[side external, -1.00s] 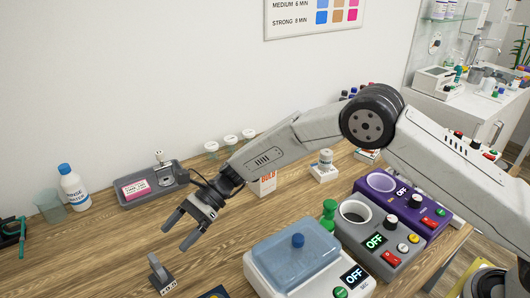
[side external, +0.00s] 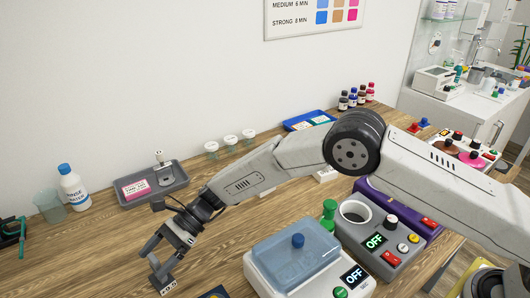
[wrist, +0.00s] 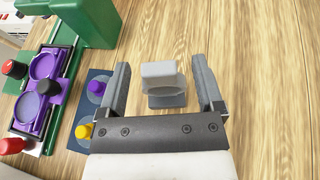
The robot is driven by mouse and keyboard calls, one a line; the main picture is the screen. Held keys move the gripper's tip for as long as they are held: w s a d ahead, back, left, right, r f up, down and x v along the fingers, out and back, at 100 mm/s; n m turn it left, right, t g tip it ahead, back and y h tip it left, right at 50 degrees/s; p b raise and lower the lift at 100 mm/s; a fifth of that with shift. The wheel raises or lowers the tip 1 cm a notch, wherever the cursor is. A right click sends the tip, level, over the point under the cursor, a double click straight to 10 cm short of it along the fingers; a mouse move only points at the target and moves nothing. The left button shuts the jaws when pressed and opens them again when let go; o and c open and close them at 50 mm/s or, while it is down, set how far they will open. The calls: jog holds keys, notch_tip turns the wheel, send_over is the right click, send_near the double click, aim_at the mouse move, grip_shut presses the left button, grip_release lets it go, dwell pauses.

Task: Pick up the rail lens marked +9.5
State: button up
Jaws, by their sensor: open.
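A small grey rail lens (wrist: 163,78) with an upright block on a flat foot stands on the wooden table. In the side view it is at the bottom edge, where its white label (side external: 168,288) shows; the marking is too small to read surely. My gripper (side external: 160,268) is over it, pointing down, and partly hides it. In the wrist view my gripper's fingers (wrist: 160,75) are open, one on each side of the lens, with visible gaps on both sides. I cannot tell how far down the fingers reach.
A dark blue plate (wrist: 92,105) with purple and yellow knobs lies close left of the gripper in the wrist view. A green block (wrist: 88,22) and purple device (wrist: 38,90) stand beyond. In the side view, a blue-lidded machine (side external: 292,262) stands right. Table right of the lens is clear.

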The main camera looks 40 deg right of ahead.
jog(key=shift+s+a+f, duration=0.1)
jog(key=shift+a+f, duration=0.05)
jog(key=shift+a, duration=0.25)
grip_shut()
